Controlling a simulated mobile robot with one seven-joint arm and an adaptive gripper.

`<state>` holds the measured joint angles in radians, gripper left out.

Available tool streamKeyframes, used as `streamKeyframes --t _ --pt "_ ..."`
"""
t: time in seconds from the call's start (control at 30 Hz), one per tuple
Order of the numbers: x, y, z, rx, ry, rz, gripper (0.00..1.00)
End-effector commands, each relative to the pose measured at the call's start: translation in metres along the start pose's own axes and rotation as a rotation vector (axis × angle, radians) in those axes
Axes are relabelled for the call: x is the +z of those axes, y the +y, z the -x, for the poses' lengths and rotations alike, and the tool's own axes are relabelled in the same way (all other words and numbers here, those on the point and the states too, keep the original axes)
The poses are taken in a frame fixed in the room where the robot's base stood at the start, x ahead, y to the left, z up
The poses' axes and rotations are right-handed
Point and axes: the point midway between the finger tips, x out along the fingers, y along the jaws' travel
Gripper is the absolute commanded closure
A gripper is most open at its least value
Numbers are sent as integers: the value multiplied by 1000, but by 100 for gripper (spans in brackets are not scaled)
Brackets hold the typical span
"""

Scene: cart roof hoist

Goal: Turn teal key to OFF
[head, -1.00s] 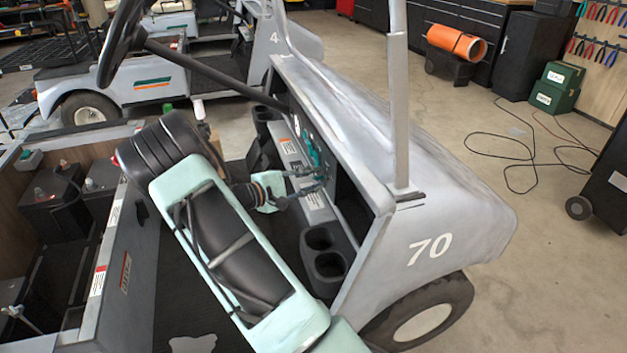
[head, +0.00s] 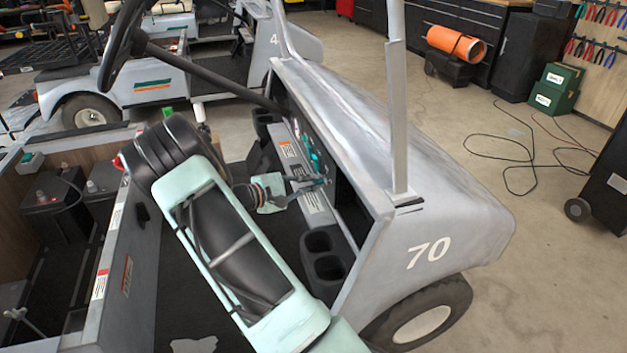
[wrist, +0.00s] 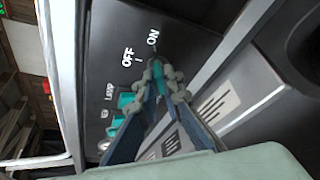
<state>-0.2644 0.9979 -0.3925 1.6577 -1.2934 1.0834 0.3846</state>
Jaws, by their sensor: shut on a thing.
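The teal key (wrist: 160,84) shows between the fingertips of my gripper (wrist: 166,78) in the wrist view. My gripper is shut on it, and the fingers hide most of it. The key sits at the black dash panel (wrist: 105,45), just below the white ON label (wrist: 153,38) and right of the OFF label (wrist: 127,58). Its exact angle is hard to tell. In the head view my gripper (head: 322,181) reaches rightward to the dash of the grey cart (head: 430,185).
Other teal controls (wrist: 126,99) sit close by my left finger on the panel, one near a STOP-like label. Black cup holders (head: 328,260) lie below the dash. The steering wheel (head: 122,45) and a roof post (head: 397,100) stand around my arm.

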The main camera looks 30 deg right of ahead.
Motion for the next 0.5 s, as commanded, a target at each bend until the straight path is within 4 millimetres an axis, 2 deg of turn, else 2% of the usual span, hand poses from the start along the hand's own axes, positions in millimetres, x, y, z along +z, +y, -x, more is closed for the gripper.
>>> streamKeyframes --t 0.5 --pt "1 6 1 -175 3 418 100"
